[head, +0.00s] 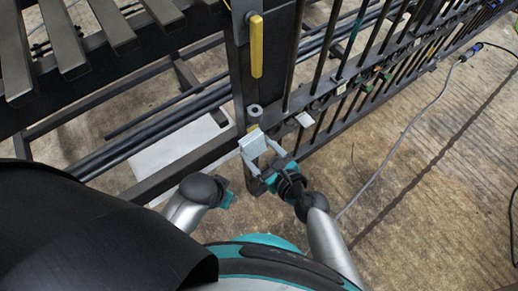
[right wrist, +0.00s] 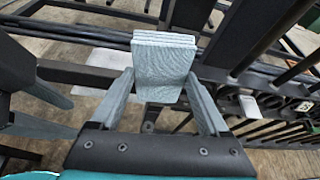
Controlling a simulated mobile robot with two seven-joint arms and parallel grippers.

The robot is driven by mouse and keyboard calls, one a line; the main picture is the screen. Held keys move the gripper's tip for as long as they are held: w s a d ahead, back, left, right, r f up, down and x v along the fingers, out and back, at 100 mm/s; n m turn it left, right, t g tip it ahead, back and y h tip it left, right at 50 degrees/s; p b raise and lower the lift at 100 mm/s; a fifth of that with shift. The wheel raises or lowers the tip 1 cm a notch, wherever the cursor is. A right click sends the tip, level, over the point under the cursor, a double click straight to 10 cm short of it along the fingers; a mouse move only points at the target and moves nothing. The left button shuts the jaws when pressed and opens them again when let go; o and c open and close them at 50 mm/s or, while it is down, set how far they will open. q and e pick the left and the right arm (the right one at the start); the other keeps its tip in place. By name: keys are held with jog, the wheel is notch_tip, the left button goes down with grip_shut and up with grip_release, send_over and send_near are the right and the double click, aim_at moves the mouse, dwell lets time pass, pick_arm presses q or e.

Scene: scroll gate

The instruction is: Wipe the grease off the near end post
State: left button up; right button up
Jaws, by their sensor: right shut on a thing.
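The near end post (head: 238,85) is a dark upright at the end of the barred gate. My right gripper (head: 262,149) is shut on a folded pale grey-blue cloth (head: 253,144), just in front of the post's lower part. In the right wrist view the cloth (right wrist: 163,62) stands out flat between the two fingers of the gripper (right wrist: 160,84). I cannot tell whether the cloth touches the post. No grease is clearly visible on the post. My left gripper (head: 228,200) is low, left of the right one; its fingers are mostly hidden.
A yellow handle (head: 256,47) hangs on the post, with a grey round piece (head: 254,111) below it. The gate's dark bars (head: 325,65) run off to the right. Slatted framework (head: 80,40) stands at left. A grey cable (head: 405,130) crosses the open concrete floor (head: 430,190).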

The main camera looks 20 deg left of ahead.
jog(key=shift+w+a, duration=0.65)
jog(key=shift+a, duration=0.15)
dwell(0.4)
